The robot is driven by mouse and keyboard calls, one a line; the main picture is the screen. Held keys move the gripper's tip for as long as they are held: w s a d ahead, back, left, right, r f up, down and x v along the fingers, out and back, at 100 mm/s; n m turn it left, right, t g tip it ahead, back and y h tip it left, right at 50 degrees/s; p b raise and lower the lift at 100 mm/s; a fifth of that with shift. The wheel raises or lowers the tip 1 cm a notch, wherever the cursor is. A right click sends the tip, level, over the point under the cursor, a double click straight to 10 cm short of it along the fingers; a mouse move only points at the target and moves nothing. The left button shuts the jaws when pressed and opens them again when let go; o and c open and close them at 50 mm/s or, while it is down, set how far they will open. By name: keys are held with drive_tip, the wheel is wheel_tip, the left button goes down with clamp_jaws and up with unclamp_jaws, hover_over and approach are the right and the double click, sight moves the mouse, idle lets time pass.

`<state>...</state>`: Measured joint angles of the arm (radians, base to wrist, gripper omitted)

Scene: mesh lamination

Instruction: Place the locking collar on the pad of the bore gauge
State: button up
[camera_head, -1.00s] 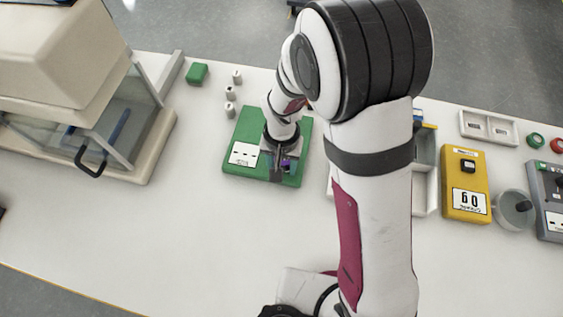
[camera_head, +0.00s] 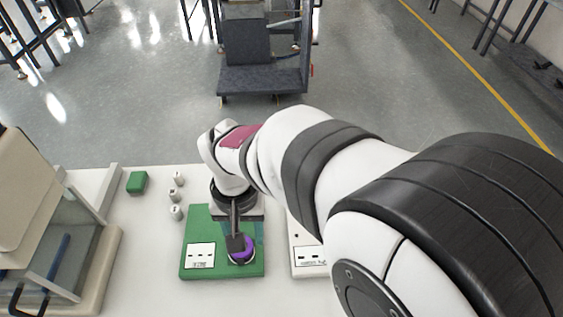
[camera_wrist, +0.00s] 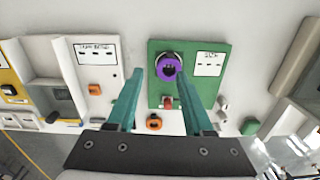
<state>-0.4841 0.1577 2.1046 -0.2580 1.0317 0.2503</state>
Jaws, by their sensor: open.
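The locking collar, a purple ring (camera_wrist: 168,62), sits on the round pad of a green gauge (camera_wrist: 213,88), which I take to be the bore gauge. The collar also shows in the head view (camera_head: 243,249), partly hidden by my gripper. In the wrist view my gripper (camera_wrist: 160,75) is open, its two teal fingers apart with the collar showing between their tips. I cannot tell exactly how far the tips are above it. The gauge's white display panel (camera_wrist: 210,64) is beside the pad.
A white device (camera_wrist: 92,62) with an orange button stands beside the green gauge. An orange ring (camera_wrist: 153,122) lies near it. Several small white cylinders (camera_head: 175,195) and a green block (camera_head: 137,183) stand behind left. A glass-sided cabinet (camera_head: 60,262) stands at the left.

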drive_tip(key=s+d+r+m, duration=0.2)
drive_tip(key=s+d, duration=0.3)
drive_tip(key=s, duration=0.2)
drive_tip(key=s+d+r+m+y, duration=0.1)
drive_tip(key=s+d+r+m, duration=0.1)
drive_tip(key=s+d, duration=0.4)
drive_tip(key=shift+s+d+r+m+y, duration=0.15)
drive_tip(key=shift+s+r+m+y, duration=0.3)
drive_tip(key=shift+s, duration=0.35)
